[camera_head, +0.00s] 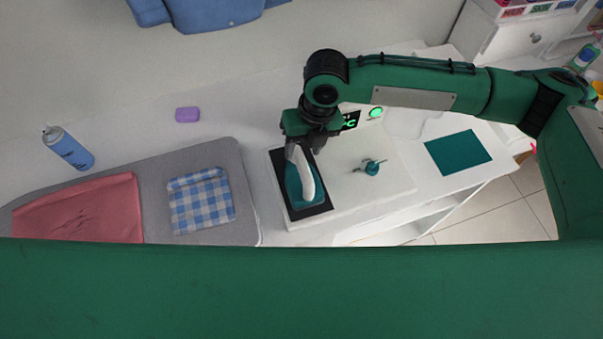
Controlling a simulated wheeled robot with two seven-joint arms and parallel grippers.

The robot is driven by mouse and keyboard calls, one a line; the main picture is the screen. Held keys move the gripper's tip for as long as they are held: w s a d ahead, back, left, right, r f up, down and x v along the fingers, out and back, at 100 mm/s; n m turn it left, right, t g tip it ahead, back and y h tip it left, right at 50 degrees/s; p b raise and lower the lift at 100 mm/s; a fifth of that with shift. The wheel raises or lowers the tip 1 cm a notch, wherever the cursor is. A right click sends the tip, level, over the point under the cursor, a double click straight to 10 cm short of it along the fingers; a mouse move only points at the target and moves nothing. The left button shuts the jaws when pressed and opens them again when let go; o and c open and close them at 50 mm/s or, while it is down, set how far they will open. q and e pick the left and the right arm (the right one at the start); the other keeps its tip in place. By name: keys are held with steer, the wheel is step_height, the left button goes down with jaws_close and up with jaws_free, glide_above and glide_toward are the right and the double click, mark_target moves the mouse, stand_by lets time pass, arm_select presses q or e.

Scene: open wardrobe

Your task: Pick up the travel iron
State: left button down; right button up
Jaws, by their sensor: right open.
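The travel iron (307,187) is teal with a pale handle. It rests on a black pad (283,185) on the white station (340,189). My right gripper (297,153) is open and comes down over the upper end of the iron's handle. Its fingers partly hide that end, and I cannot tell whether they touch it. My left gripper is not in view.
A grey ironing mat (246,190) holds a red cloth (90,207) and a checked cloth (202,200). A spray can (68,147) and a purple block (187,114) lie behind it. A small teal item (371,168) stands right of the iron. A teal sheet (458,152) lies farther right.

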mark_target(302, 160)
steer(key=f, duration=0.1)
steer(key=f+p, duration=0.1)
steer(key=f, duration=0.1)
steer(key=f+p, duration=0.1)
steer(key=shift+s+a+f, duration=0.2)
steer(key=shift+s+f, duration=0.05)
steer(key=shift+f, duration=0.05)
steer(key=shift+a+f, duration=0.15)
steer(key=shift+f, duration=0.4)
steer(key=c, duration=1)
